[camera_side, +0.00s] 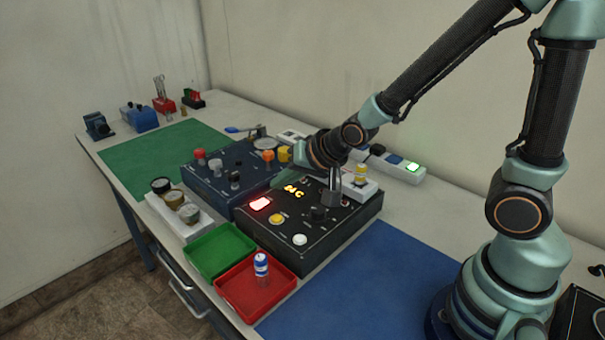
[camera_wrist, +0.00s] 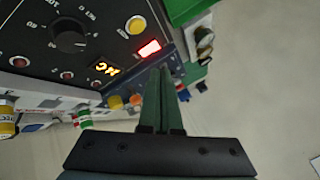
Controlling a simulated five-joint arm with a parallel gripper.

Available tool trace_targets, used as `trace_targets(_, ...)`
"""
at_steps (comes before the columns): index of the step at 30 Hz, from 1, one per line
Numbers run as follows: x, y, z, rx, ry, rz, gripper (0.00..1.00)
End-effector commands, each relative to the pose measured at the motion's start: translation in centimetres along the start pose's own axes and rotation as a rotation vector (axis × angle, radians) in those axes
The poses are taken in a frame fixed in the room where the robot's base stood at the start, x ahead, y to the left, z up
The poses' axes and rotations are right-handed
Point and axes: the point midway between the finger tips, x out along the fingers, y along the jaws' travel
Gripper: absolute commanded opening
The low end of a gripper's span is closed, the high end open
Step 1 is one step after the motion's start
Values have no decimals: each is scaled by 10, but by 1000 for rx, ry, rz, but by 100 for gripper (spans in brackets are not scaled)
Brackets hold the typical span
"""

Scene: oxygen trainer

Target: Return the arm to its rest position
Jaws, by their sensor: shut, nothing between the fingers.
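My gripper (camera_side: 284,180) hangs over the back left part of the black control box (camera_side: 338,236), at the upper end of my arm's reach down from the right. Its green fingers are shut with nothing between them. The box also carries a yellow button (camera_side: 277,219), a white button (camera_side: 300,240) and a black knob (camera_side: 319,214). I cannot tell whether the fingertips touch anything.
A dark blue control box (camera_side: 232,190) stands left of the black one. A green tray (camera_side: 215,250) and a red tray (camera_side: 240,290) holding a blue-and-white vial (camera_side: 261,265) lie in front. A power strip (camera_side: 405,170) is behind. The blue mat (camera_side: 350,290) is clear.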

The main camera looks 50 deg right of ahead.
Motion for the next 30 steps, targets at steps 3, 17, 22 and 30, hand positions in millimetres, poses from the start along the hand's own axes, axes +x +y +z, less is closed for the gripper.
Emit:
trace_targets(3,-26,2,-15,-102,-12,36,0)
trace_targets(17,-151,37,-23,-560,-181,178,0)
trace_targets(22,-170,45,-17,-627,-221,191,0)
trace_targets(30,-172,46,-16,-637,-230,194,0)
